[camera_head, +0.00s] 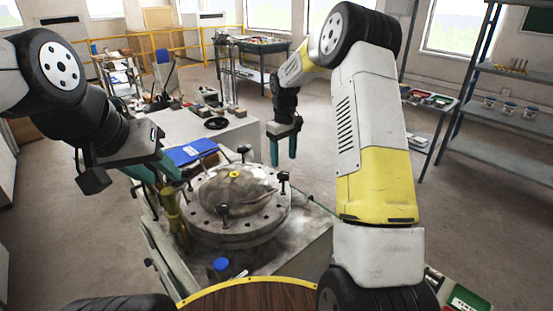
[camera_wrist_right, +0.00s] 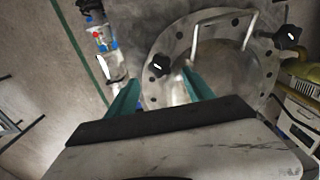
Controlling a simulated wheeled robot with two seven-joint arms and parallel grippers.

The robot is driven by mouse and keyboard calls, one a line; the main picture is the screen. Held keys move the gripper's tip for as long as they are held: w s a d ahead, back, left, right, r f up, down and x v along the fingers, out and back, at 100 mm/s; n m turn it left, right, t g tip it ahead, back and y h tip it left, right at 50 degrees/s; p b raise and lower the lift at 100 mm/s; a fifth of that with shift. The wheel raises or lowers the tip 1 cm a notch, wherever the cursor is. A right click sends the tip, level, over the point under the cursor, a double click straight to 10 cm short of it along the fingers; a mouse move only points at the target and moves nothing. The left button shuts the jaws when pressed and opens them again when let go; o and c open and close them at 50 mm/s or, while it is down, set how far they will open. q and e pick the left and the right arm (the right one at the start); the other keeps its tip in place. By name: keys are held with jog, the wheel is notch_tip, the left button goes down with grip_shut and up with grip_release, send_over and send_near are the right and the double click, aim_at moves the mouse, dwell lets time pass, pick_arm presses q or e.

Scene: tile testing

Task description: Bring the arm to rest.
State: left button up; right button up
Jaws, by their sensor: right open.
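My right gripper (camera_head: 284,152) hangs with its teal fingers pointing down, above and behind the round metal flanged vessel (camera_head: 235,236) in the head view. In the right wrist view its two fingers (camera_wrist_right: 162,92) stand apart with nothing between them, and the vessel's flange (camera_wrist_right: 153,90) lies beyond them. My left gripper (camera_head: 158,172) is at the vessel's left side, close to an upright brass-coloured part (camera_head: 173,218). Its teal fingers are partly hidden, and I cannot tell whether they touch that part.
The vessel stands on a grey worktable (camera_head: 300,254) with a blue-capped container (camera_head: 221,265) in front. A shelf rack (camera_head: 515,122) stands at the right. The floor between the worktable and rack is mostly clear.

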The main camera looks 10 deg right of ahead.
jog(key=shift+r, duration=0.6)
jog(key=shift+r, duration=0.2)
jog(key=s+r+m+t, duration=0.3)
jog(key=s+r, duration=1.1)
jog(key=r, duration=0.1)
jog(key=s+r+m+t+y, duration=0.2)
jog(key=s+m+t, duration=0.1)
jog(key=s, duration=1.6)
jog(key=shift+s+r, duration=0.3)
jog(key=shift+s, duration=0.05)
jog(key=shift+w, duration=0.1)
